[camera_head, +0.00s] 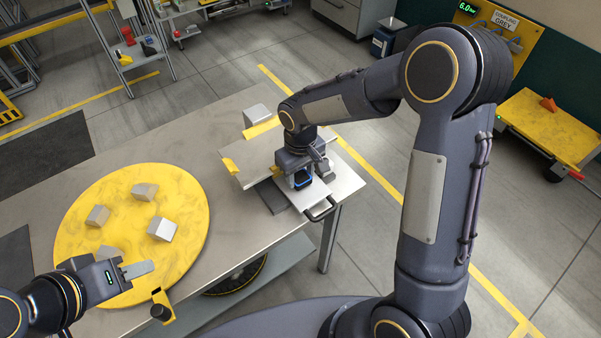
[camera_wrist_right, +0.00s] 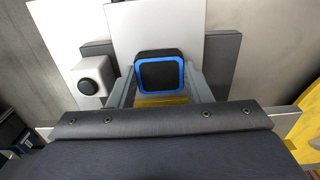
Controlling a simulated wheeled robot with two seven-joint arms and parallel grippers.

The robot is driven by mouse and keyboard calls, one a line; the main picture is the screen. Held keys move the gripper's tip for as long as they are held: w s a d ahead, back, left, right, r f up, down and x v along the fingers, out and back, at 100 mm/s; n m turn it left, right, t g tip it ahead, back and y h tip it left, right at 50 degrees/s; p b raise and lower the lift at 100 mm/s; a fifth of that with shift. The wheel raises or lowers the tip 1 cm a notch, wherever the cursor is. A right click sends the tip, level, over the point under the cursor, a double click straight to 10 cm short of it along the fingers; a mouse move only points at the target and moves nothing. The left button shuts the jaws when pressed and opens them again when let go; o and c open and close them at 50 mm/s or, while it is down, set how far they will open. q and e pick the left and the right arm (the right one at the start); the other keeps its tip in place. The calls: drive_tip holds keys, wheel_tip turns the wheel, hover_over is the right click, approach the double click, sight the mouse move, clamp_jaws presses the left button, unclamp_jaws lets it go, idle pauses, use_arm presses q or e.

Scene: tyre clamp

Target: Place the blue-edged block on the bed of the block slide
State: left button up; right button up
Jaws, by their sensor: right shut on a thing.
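My right gripper (camera_head: 303,178) is over the block slide. In the right wrist view its two fingers stand on either side of the blue-edged block (camera_wrist_right: 160,75), a dark block with a bright blue rim, and grip it. The block also shows in the head view (camera_head: 302,180), partly hidden by the gripper. The block slide's pale bed (camera_wrist_right: 155,22) lies behind the block; I cannot tell whether they touch. The slide's plate (camera_head: 346,183) and dark handle (camera_head: 320,210) show in the head view. My left gripper (camera_head: 138,269) is over the yellow disc's near edge; its finger gap is not visible.
The round yellow disc (camera_head: 85,215) carries several grey blocks (camera_head: 161,229). A pale block (camera_head: 257,114) stands behind the slide. A white piece with a black round knob (camera_wrist_right: 91,80) sits beside the bed. The table (camera_head: 215,225) is bare between disc and slide.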

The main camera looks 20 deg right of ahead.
drive_tip(key=shift+f, duration=0.25)
drive_tip(key=shift+f, duration=0.15)
drive_tip(key=o, duration=1)
